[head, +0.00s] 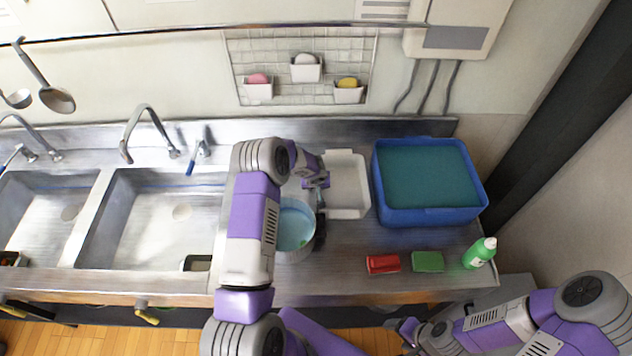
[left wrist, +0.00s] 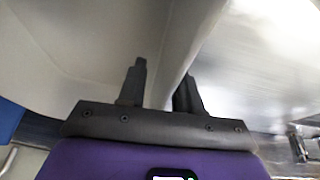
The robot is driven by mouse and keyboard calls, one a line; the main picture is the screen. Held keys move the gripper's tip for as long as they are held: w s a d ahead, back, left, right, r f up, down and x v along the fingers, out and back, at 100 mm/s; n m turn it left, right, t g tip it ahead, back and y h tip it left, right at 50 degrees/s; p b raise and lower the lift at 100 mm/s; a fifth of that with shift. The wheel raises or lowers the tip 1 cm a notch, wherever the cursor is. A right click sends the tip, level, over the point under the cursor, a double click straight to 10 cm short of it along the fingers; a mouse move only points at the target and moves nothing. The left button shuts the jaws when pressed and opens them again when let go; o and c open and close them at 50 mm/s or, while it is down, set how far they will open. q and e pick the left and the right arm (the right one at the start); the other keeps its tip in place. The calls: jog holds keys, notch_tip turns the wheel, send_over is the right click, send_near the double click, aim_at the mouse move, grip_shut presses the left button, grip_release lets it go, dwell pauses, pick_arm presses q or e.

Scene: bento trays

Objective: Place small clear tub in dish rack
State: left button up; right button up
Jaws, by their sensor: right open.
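A whitish rectangular tub (head: 361,207), which I take for the small clear tub, lies on the steel counter, left of the blue bin. My left gripper (head: 322,190) is at its left side. In the left wrist view, the two fingers of my left gripper (left wrist: 165,92) stand either side of the tub's pale wall (left wrist: 190,45), which fills the narrow gap between them. The contact itself is partly hidden. My right gripper (head: 402,332) is open and empty near the counter's front edge, low in the head view. I cannot make out a separate dish rack.
A blue bin (head: 430,217) with a teal inside stands right of the tub. A round pot (head: 297,252) with bluish contents is under my left forearm. Red (head: 383,264) and green (head: 428,262) blocks and a green bottle (head: 479,253) sit in front. Two sinks (head: 150,225) are left.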

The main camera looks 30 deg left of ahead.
pick_arm(q)
jog(key=b+v, duration=0.1)
jog(key=v, duration=1.1)
jog(key=w+f+m+b, duration=0.1)
jog(key=f+m+b, duration=0.2)
jog(key=m, duration=0.9)
jog(key=w+a+f+m+b, duration=0.1)
jog(key=f+m, duration=0.3)
jog(key=m, duration=0.8)
jog(key=w+a+f+m+b, duration=0.1)
jog(key=w+f+m+b, duration=0.2)
jog(key=m, duration=0.9)
jog(key=shift+a+f+b, duration=0.15)
jog(key=shift+f+b, duration=0.15)
jog(key=shift+b, duration=0.55)
